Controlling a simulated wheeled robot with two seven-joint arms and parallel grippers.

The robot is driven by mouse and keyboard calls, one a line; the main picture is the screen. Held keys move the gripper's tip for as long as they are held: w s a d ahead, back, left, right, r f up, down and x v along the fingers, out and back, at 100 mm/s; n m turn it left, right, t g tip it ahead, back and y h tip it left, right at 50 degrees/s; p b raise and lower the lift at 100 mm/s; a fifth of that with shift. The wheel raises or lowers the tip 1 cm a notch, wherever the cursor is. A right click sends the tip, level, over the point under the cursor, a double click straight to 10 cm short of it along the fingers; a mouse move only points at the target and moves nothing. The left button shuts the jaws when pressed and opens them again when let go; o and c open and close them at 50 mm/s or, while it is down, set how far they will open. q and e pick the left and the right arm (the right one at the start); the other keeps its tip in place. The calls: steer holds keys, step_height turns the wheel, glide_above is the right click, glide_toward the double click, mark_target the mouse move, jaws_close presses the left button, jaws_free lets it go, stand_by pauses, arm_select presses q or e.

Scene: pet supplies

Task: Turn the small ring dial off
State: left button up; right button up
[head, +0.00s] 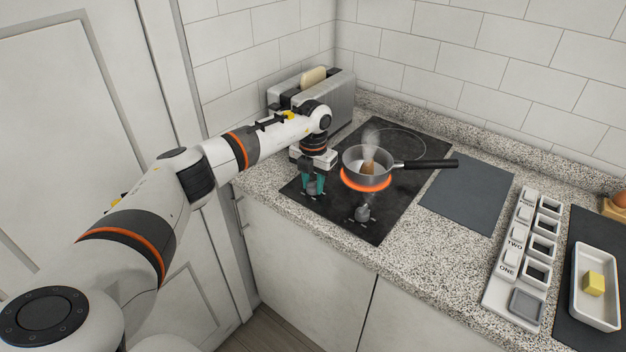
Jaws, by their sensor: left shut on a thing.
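The black cooktop (335,222) has two grey dials at its front edge. My left gripper (313,186) reaches down to the left dial with teal fingers and is shut on that dial (311,190), which is mostly hidden between the fingers. The right dial (362,214) stands free, with small marks around it. A ring (366,184) glows orange under a steel pan (352,166). Which dial belongs to which ring cannot be read. My right gripper is not in view.
The pan holds something brown and steams; its black handle (430,164) points right. A toaster (340,95) with bread stands behind my left arm. A dark mat (465,195), a white switch-like panel (515,255) and a white dish with butter (580,315) lie to the right.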

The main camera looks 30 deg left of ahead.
mark_target(313, 182)
arm_select(q)
steer(key=n+p, duration=0.1)
steer(key=n, duration=0.3)
steer(key=shift+r+n, duration=0.15)
steer(key=shift+n, duration=0.15)
steer(key=shift+n+p, duration=0.5)
steer(key=shift+n, duration=1.1)
steer(key=o, duration=1)
steer(key=shift+r+b, duration=1.35)
steer(key=shift+r, duration=4.6)
